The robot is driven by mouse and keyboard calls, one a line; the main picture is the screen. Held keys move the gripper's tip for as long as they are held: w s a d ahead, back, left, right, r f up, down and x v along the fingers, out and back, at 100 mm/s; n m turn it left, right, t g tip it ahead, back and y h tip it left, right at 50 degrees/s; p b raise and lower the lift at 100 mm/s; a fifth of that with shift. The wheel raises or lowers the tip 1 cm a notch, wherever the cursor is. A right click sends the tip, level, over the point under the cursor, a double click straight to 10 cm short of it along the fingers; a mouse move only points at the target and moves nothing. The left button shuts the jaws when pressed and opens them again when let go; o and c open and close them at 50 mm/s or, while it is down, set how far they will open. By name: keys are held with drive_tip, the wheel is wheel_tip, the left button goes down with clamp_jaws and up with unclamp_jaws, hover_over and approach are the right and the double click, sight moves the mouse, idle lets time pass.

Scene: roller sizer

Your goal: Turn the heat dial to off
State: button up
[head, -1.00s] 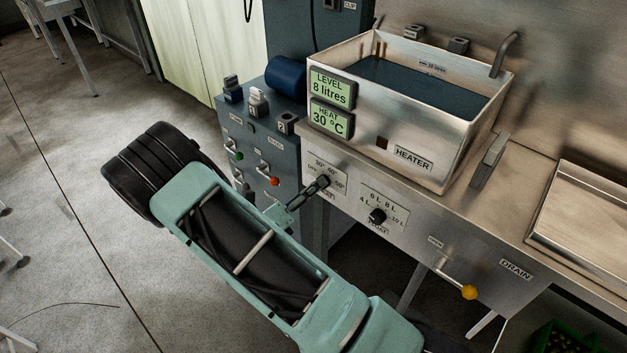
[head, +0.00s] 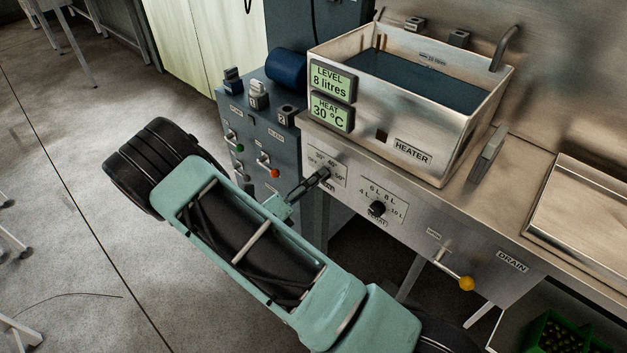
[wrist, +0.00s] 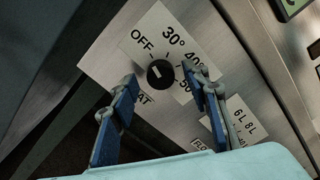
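The heat dial (wrist: 160,73) is a small black round knob on a white label plate (wrist: 150,45) marked OFF, 30°, 40° and 50°. A short pale mark shows on the knob's face, left of centre; I cannot tell for sure which label it points to. My gripper (wrist: 159,79) is open, with one blue-padded finger on each side of the knob. I cannot tell whether either finger touches it. In the head view my gripper (head: 318,178) is at the heat plate and hides the dial. The heat display (head: 329,113) reads 30 °C.
A second dial (head: 377,209) with litre marks sits right of the heat dial. Further right is a drain lever with a yellow knob (head: 466,284). The heater tank (head: 400,130) stands above the panel. A blue-grey control box (head: 250,140) with levers stands to the left.

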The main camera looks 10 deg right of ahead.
drive_tip(key=v, duration=1.2)
idle(0.4)
